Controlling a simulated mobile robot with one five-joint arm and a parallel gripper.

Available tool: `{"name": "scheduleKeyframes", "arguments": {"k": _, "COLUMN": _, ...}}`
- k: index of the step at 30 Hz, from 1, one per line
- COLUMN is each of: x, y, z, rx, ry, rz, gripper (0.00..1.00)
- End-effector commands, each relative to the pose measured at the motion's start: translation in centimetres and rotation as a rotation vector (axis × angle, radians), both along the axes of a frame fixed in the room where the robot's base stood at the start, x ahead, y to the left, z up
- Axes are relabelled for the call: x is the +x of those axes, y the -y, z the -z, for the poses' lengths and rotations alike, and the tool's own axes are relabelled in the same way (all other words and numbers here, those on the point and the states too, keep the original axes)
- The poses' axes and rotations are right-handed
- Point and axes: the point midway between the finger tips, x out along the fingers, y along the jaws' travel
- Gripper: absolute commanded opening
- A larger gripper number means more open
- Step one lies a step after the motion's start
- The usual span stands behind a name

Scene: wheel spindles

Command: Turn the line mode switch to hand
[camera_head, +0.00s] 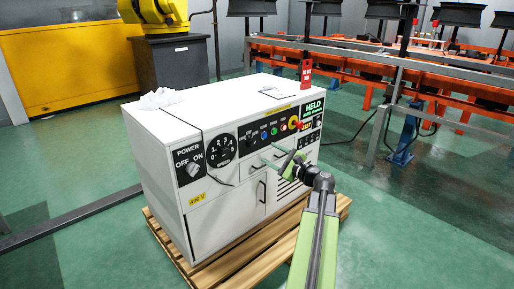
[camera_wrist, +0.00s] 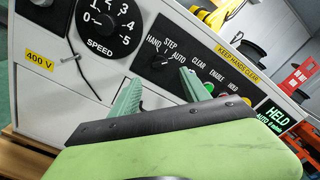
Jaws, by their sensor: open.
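The line mode switch (camera_wrist: 159,62) is a small dark knob on a black panel, with HAND, STEP and AUTO printed around it. Its pointer direction is hard to make out. In the head view the switch (camera_head: 249,137) is small, on the upper front of the white cabinet (camera_head: 220,218). My gripper (camera_wrist: 160,88) is open and empty, its two green fingers spread just below the switch in the wrist view. It also shows in the head view (camera_head: 268,153), in front of the cabinet and apart from the knob as far as I can tell.
Beside the switch are CLEAR and ENABLE buttons and a display (camera_wrist: 273,116) reading HELD. A speed dial (camera_wrist: 101,20) and power switch (camera_head: 193,170) are to the left. A loose cable hangs down the front. The cabinet stands on a wooden pallet (camera_head: 268,238); a red tag (camera_head: 306,74) rises behind.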

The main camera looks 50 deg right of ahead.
Motion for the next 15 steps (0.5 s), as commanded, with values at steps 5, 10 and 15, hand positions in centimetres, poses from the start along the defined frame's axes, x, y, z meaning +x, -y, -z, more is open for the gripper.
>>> {"name": "scheduleKeyframes", "arguments": {"k": 5, "x": 4.7, "y": 0.5, "z": 0.0, "rx": -0.001, "ry": 0.000, "rz": -0.003, "gripper": 0.54}}
{"name": "scheduleKeyframes", "arguments": {"k": 10, "x": 7.7, "y": 0.6, "z": 0.0, "rx": -0.001, "ry": 0.000, "rz": -0.001, "gripper": 0.54}}
{"name": "scheduleKeyframes", "arguments": {"k": 15, "x": 9.0, "y": 0.6, "z": 0.0, "rx": -0.001, "ry": -0.001, "rz": -0.001, "gripper": 0.54}}
